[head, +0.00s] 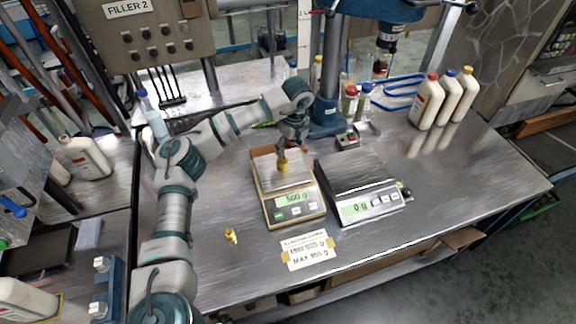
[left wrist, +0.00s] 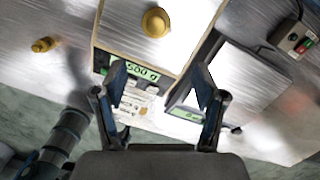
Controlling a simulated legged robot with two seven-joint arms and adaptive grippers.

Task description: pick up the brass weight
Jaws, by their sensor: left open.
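A brass weight (head: 282,164) stands on the pan of the left scale (head: 263,205), whose display reads 500 g. It also shows from above in the left wrist view (left wrist: 155,22), near the top edge. A smaller brass piece (head: 231,236) is on the table left of that scale, and it shows at the left of the left wrist view (left wrist: 42,45). My left gripper (head: 284,147) is above the scale, close to the weight in the head view. In the left wrist view its fingers (left wrist: 160,78) are spread with nothing between them. My right gripper is not in view.
The right scale (head: 370,209) reads 0 g and has an empty pan. A label card (head: 308,249) lies in front of the scales. Several white bottles (head: 445,98) stand at the right back. A blue stand (head: 325,118) is behind the scales. The table's right front is clear.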

